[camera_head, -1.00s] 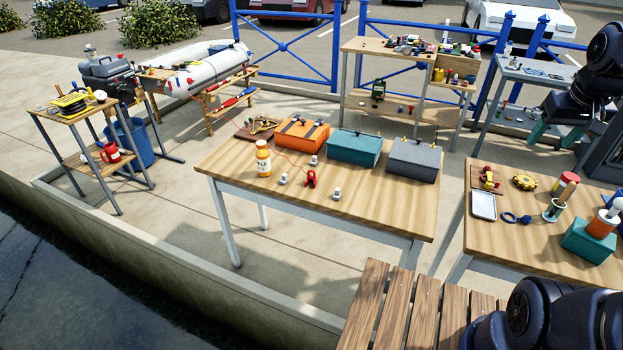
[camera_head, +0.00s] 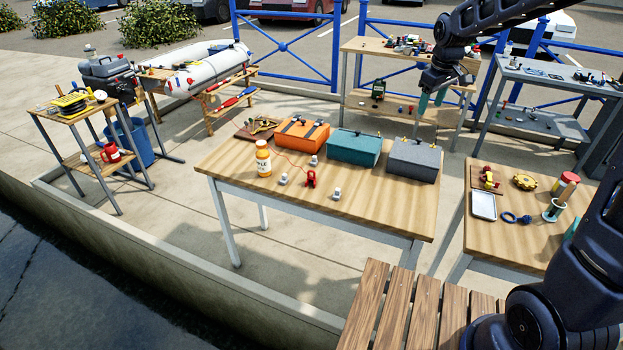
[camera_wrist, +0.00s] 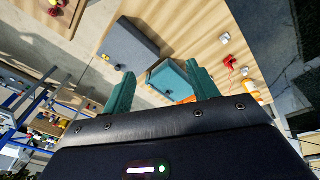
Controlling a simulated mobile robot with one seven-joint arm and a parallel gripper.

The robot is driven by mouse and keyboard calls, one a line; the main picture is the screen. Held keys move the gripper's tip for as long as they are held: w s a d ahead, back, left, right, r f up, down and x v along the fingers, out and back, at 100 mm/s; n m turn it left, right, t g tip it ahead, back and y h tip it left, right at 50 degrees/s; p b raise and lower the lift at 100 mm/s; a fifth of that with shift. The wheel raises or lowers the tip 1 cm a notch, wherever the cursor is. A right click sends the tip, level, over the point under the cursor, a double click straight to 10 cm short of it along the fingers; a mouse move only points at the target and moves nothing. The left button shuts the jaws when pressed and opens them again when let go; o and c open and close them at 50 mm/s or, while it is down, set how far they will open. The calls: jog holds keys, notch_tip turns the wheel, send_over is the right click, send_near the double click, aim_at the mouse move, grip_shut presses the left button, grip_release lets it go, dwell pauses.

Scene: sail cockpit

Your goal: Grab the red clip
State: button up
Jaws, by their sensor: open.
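The red clip (camera_head: 310,179) stands on the middle wooden table (camera_head: 390,217), near its front, with a thin red cord running from it toward the bottle. The clip also shows in the wrist view (camera_wrist: 230,63), right of my gripper. My gripper (camera_head: 431,103) is above and behind the right end of that table, apart from the clip. Its two green fingers are spread wide and empty in the wrist view (camera_wrist: 162,84).
An orange case (camera_head: 301,136), a teal case (camera_head: 354,148) and a grey case (camera_head: 414,161) line the table's back. An orange-and-white bottle (camera_head: 263,160) and small white-grey fittings (camera_head: 336,193) stand near the clip. The table's front right is clear.

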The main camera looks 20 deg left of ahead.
jog(key=w+a+f+n, duration=0.2)
jog(key=a+f, duration=0.3)
jog(key=a, duration=0.5)
jog(key=n+g, duration=0.2)
jog(key=n, duration=0.5)
send_over(311, 170)
jog(key=shift+h, duration=0.4)
notch_tip(311, 170, down, 20)
jog(key=shift+d+r, duration=0.15)
jog(key=shift+s+f, duration=0.1)
jog(key=shift+f, duration=0.15)
notch_tip(311, 170, down, 10)
jog(key=shift+f, duration=0.25)
jog(key=c, duration=1.1)
